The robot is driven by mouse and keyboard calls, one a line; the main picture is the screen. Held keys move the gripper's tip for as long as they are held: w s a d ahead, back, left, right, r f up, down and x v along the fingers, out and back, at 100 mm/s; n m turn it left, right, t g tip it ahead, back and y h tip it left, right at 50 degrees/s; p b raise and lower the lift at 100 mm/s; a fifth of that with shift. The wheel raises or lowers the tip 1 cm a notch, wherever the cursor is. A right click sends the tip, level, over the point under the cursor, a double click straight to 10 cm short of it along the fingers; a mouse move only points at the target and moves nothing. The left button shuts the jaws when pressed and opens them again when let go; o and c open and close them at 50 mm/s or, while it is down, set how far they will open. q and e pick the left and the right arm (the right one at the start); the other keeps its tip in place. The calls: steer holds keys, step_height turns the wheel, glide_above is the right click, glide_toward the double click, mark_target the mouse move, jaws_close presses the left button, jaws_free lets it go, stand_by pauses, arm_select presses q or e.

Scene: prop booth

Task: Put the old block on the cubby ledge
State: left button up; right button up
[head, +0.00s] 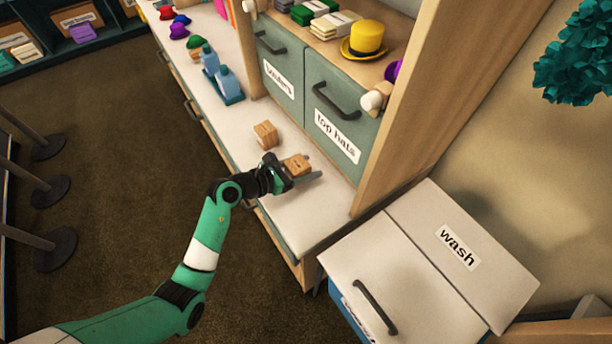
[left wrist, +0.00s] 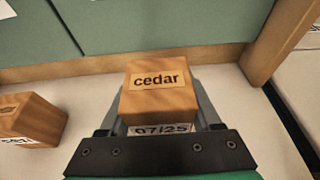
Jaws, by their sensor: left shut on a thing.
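My left gripper (head: 302,172) is shut on a wooden block (head: 297,164), at the front of the white cubby ledge (head: 313,222). In the left wrist view this held block (left wrist: 160,92) reads "cedar" on top, with a "07/25" tag on the side facing the gripper. I cannot tell whether it touches the ledge. A second wooden block (head: 265,133) stands on the ledge to the left. In the left wrist view this second block (left wrist: 28,119) has a white tag, cut off and unreadable. My right gripper is not in view.
Behind the ledge are two shut green drawers, one marked "top hats" (head: 337,135). A wooden upright (head: 415,110) bounds the right side. Blue bottles (head: 230,85) and small hats stand farther left. A white lidded "wash" bin (head: 385,255) stands right of the ledge.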

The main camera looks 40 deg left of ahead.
arm_select(q)
step_height(320, 180, down, 3)
steer(key=shift+f+b, duration=0.2)
steer(key=shift+b, duration=0.75)
steer(key=shift+r, duration=0.2)
steer(key=shift+f, duration=0.15)
steer(key=o, duration=1.4)
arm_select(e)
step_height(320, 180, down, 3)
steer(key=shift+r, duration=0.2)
